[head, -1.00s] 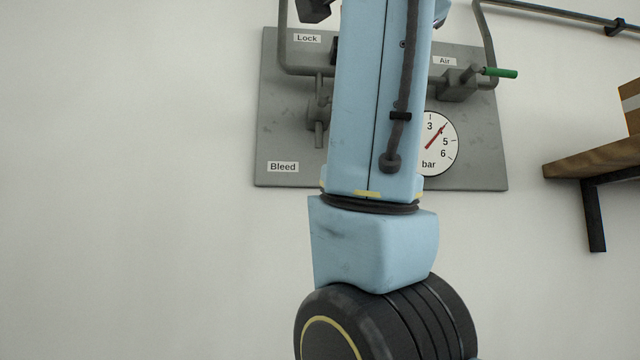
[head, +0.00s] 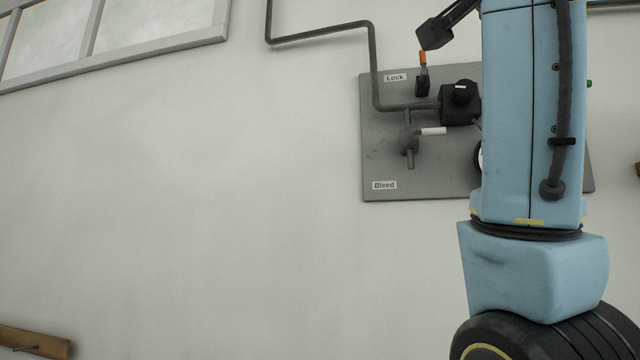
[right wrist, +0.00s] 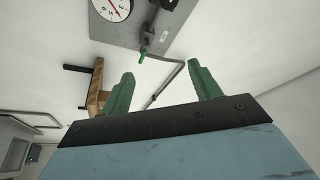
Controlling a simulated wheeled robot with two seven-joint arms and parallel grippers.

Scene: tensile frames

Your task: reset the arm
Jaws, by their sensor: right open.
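My light-blue right arm (head: 530,120) rises from the bottom right of the head view and covers the right part of a grey wall panel (head: 385,145). Its gripper is out of the head view. In the right wrist view my right gripper (right wrist: 163,88) has two green fingers, wide apart with nothing between them. Beyond them are the panel's gauge (right wrist: 113,6) and green handle (right wrist: 143,57), apart from the fingers. My left gripper is in neither view.
The panel carries an orange-tipped lock lever (head: 422,58), a black knob (head: 462,90) and a white-handled bleed valve (head: 432,131). A grey pipe (head: 372,60) runs up from it.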

